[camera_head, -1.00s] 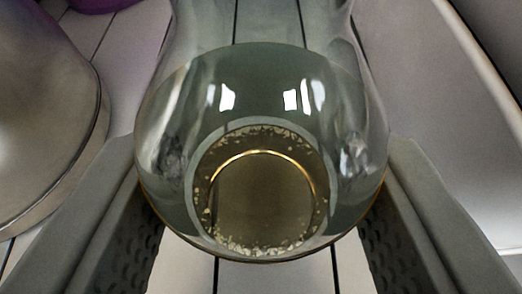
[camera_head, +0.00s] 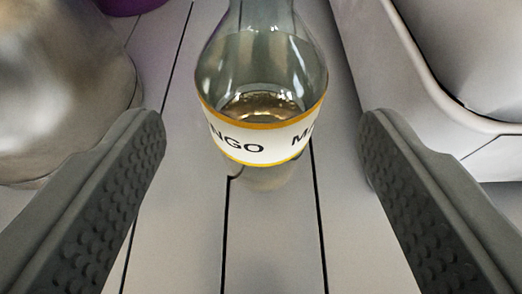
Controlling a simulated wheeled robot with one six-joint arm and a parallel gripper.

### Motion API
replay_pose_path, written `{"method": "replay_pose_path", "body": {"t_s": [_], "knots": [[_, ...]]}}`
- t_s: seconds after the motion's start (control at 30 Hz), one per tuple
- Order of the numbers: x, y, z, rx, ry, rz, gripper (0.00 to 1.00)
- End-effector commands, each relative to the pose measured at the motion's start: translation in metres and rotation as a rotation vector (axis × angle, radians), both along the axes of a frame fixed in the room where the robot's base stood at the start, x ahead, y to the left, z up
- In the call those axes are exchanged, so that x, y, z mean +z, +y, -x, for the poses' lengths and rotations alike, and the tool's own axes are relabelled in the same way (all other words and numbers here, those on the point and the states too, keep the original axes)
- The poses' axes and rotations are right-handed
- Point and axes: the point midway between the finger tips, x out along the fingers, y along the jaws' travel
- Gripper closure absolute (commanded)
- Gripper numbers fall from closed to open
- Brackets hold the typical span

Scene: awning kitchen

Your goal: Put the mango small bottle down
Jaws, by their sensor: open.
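The mango small bottle (camera_head: 264,85) is clear glass with a white label, orange bands and dark letters reading "NGO" and "M". It stands upright on the pale planked surface (camera_head: 270,235), and its top is cut off by the picture's upper edge. My gripper (camera_head: 262,140) is open, with one grey textured finger on each side. Both fingers are well apart from the bottle, which stands ahead of and between their tips. Nothing is held.
A shiny rounded metal object (camera_head: 65,90) stands close at the left, beside the left finger. A pale, rounded-edge container (camera_head: 385,70) stands at the right, behind the right finger. A purple object (camera_head: 130,4) shows at the top left. The planks between my fingers are clear.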

Motion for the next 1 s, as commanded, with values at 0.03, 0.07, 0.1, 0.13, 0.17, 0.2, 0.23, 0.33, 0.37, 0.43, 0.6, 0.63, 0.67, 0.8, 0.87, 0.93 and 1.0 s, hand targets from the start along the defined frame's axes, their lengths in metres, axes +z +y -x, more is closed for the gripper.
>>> {"method": "replay_pose_path", "body": {"t_s": [0.03, 0.07, 0.1, 0.13, 0.17, 0.2, 0.23, 0.33, 0.37, 0.43, 0.6, 0.63, 0.67, 0.8, 0.87, 0.93, 1.0], "knots": [[0.004, 0.000, 0.008, 0.000, -0.001, 0.000, 0.33], [0.006, 0.000, 0.012, 0.000, -0.002, 0.000, 0.33], [0.008, 0.000, 0.017, 0.000, -0.002, 0.000, 0.33], [0.009, 0.000, 0.021, 0.000, -0.001, 0.001, 0.33], [0.011, 0.000, 0.026, 0.000, -0.001, 0.001, 0.33], [0.013, 0.000, 0.031, 0.001, -0.001, 0.002, 0.33], [0.015, 0.000, 0.035, 0.001, -0.001, 0.002, 0.33], [0.020, 0.000, 0.046, 0.000, -0.001, 0.000, 0.33], [0.021, 0.000, 0.049, 0.000, -0.001, 0.000, 0.33], [0.023, 0.000, 0.055, 0.000, -0.001, 0.001, 0.33], [0.026, 0.000, 0.064, 0.000, 0.000, 0.001, 0.33], [0.026, 0.000, 0.064, 0.000, 0.000, 0.001, 0.33], [0.027, 0.000, 0.065, 0.000, 0.001, 0.001, 0.33], [0.027, 0.000, 0.066, 0.000, 0.001, 0.000, 0.33], [0.027, 0.000, 0.066, 0.000, 0.001, 0.000, 0.33], [0.028, 0.000, 0.066, 0.000, 0.000, 0.001, 0.33], [0.033, 0.001, 0.071, 0.000, -0.006, 0.001, 0.33]]}}
